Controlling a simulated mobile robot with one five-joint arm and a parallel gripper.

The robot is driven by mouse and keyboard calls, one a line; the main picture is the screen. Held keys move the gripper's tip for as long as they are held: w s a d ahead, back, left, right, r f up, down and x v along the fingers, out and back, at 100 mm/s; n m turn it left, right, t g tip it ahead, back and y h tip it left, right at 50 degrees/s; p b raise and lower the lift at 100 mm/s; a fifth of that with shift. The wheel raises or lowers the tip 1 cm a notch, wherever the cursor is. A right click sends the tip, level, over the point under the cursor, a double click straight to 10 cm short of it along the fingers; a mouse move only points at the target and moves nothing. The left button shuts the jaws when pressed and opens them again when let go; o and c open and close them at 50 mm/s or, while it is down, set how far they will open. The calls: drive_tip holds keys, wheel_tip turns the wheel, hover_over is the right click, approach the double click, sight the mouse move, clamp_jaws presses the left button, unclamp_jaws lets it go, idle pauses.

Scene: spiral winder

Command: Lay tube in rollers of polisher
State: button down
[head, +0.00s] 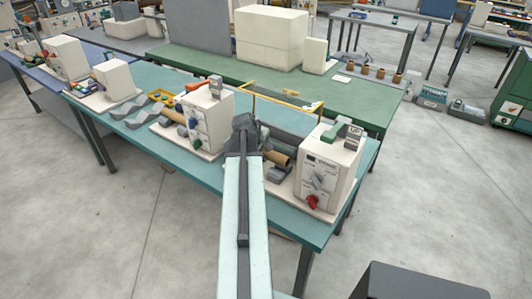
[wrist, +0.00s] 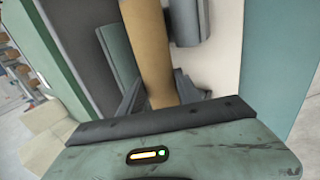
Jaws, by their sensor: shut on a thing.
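The tan tube (wrist: 150,45) runs up the wrist view between the two dark fingers of my gripper (wrist: 158,92), which is shut on it. In the head view my gripper (head: 246,130) is at the far end of my arm, and a tan tube (head: 279,159) shows just right of it. The polisher appears to be the cream machine (head: 325,172) with a red knob, right of my gripper. A grey roller (wrist: 190,22) lies close along the tube's right side in the wrist view. I cannot tell whether the tube touches the rollers.
A second cream machine (head: 208,117) stands left of my gripper on the teal table (head: 285,208), with tubes and coloured parts beside it. A yellow frame (head: 268,92) rises behind my gripper. A green bench (head: 365,92) stands behind the table.

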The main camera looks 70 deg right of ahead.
wheel_tip(320, 180, down, 2)
drive_tip(key=shift+f+b, duration=0.25)
drive_tip(key=shift+b, duration=0.45)
drive_tip(key=c, duration=0.8)
unclamp_jaws()
drive_tip(key=shift+o, duration=0.2)
drive_tip(key=shift+r, duration=0.15)
